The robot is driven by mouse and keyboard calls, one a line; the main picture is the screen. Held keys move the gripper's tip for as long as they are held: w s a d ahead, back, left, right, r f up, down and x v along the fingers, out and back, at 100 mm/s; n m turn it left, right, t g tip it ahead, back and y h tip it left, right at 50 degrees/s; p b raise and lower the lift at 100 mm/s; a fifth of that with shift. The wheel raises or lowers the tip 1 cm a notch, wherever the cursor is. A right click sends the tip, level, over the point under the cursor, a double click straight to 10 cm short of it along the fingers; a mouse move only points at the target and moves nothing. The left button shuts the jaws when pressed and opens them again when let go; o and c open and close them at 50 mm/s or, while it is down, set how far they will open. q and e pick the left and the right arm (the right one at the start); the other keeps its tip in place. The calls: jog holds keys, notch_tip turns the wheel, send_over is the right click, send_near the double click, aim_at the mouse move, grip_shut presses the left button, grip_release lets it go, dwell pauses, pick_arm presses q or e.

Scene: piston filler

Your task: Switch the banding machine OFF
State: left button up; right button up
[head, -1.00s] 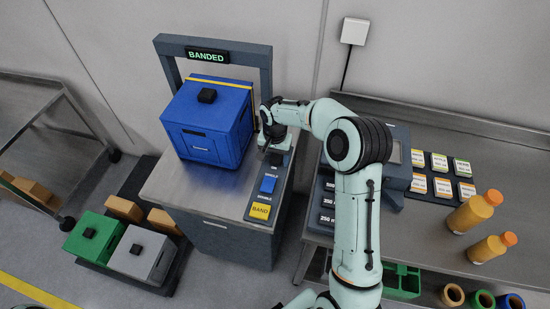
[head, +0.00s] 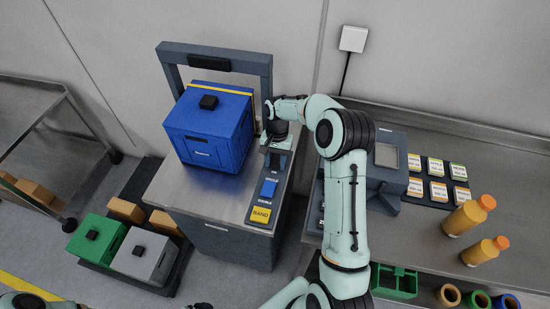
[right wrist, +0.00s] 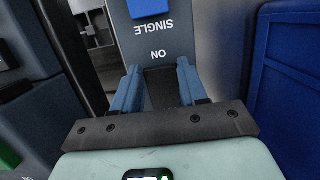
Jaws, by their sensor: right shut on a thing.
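The banding machine (head: 230,245) stands left of centre in the head view, with a grey arch over a blue crate (head: 210,128). The display (head: 209,62) on the arch is dark. Its control strip carries a blue button and a yellow BAND button (head: 260,215). My right gripper (head: 275,142) is at the far end of this strip. In the right wrist view my right gripper (right wrist: 158,82) has its two fingers around a dark switch (right wrist: 160,90) beside the ON label (right wrist: 159,54). The switch is mostly hidden in the head view. My left gripper does not show.
The blue crate stands close beside my right gripper. A labelling device (head: 388,155) and two orange bottles (head: 468,215) stand on the right-hand bench. Green and grey crates (head: 145,257) sit on a low pallet at the left. A white wall box (head: 354,38) is behind.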

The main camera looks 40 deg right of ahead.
aim_at(278, 157)
jog(key=shift+w+d, duration=0.15)
jog(key=shift+w, duration=0.2)
jog(key=shift+s+r+y, duration=0.1)
jog(key=shift+s+y, duration=0.2)
jog(key=shift+s, duration=0.05)
jog(key=o, duration=0.8)
jog(key=shift+w, duration=0.1)
jog(key=shift+o, duration=1.3)
jog(key=v, duration=1.3)
jog(key=shift+r, duration=0.2)
jog(key=shift+w, duration=0.1)
